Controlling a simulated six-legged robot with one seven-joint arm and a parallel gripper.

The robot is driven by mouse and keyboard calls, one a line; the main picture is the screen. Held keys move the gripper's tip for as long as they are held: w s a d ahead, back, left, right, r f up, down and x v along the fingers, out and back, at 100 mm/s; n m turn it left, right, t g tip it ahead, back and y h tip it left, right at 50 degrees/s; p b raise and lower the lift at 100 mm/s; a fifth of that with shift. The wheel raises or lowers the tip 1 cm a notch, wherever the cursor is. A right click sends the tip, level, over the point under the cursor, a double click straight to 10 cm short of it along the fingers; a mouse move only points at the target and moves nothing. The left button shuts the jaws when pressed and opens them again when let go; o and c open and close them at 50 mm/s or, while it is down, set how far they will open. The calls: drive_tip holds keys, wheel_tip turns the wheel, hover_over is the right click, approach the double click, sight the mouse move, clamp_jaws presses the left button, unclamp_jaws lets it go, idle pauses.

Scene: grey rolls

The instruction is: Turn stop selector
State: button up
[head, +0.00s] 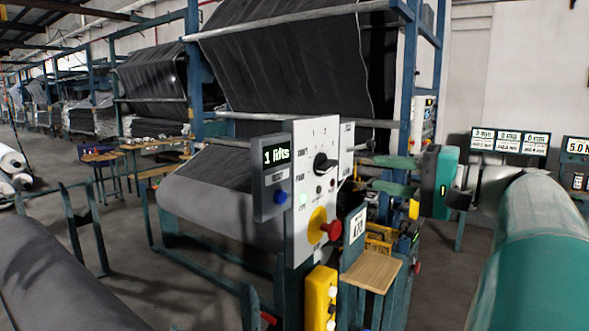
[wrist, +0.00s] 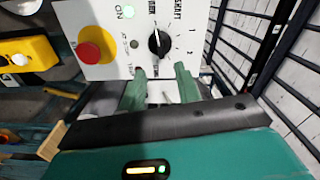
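The stop selector (head: 323,163) is a black rotary knob on the upper part of a white control panel (head: 300,246). In the wrist view the selector (wrist: 158,41) sits just beyond my fingertips, with printed marks around it. My gripper (head: 367,172) has two green fingers pointing at the panel from the right. In the wrist view my gripper (wrist: 160,73) is open, with an empty gap lined up below the knob. The fingers appear apart from the knob. The exact distance is hard to tell.
A red mushroom button (wrist: 91,54) on a yellow plate is beside the selector. A "1 lifts" display (head: 278,157) is left of the panel. A yellow box (head: 320,298) and wooden shelf (head: 373,272) are below. A large green roll (head: 535,270) lies at the right.

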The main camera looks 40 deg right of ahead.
drive_tip(key=v, duration=0.4)
drive_tip(key=shift+s, duration=0.3)
